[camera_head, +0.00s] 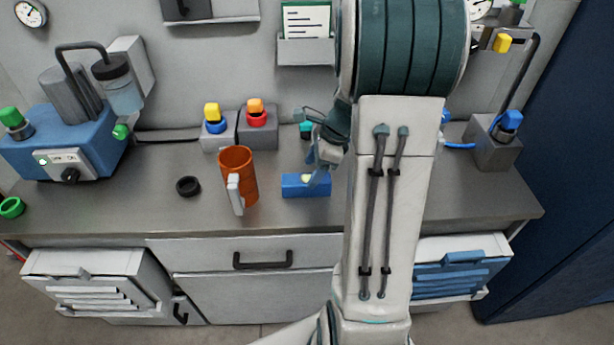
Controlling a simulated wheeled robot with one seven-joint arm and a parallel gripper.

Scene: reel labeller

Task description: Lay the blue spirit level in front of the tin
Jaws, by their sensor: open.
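The blue spirit level (306,188) lies on the grey worktop near its front edge, with a pale vial on its top. My gripper (320,152) is open, just above and behind the level's right end, partly hidden by my arm; I cannot tell whether it touches the level. No thing is clearly a tin. An orange, mug-like container (238,172) with a white handle stands upright to the left of the level, apart from it. A tin could be hidden behind my arm.
A black ring (188,186) lies left of the orange container. Grey blocks with coloured knobs (257,128) stand behind. A blue machine (65,140) is at far left. A grey box with a blue knob (493,145) is at right. My arm covers the worktop's right middle.

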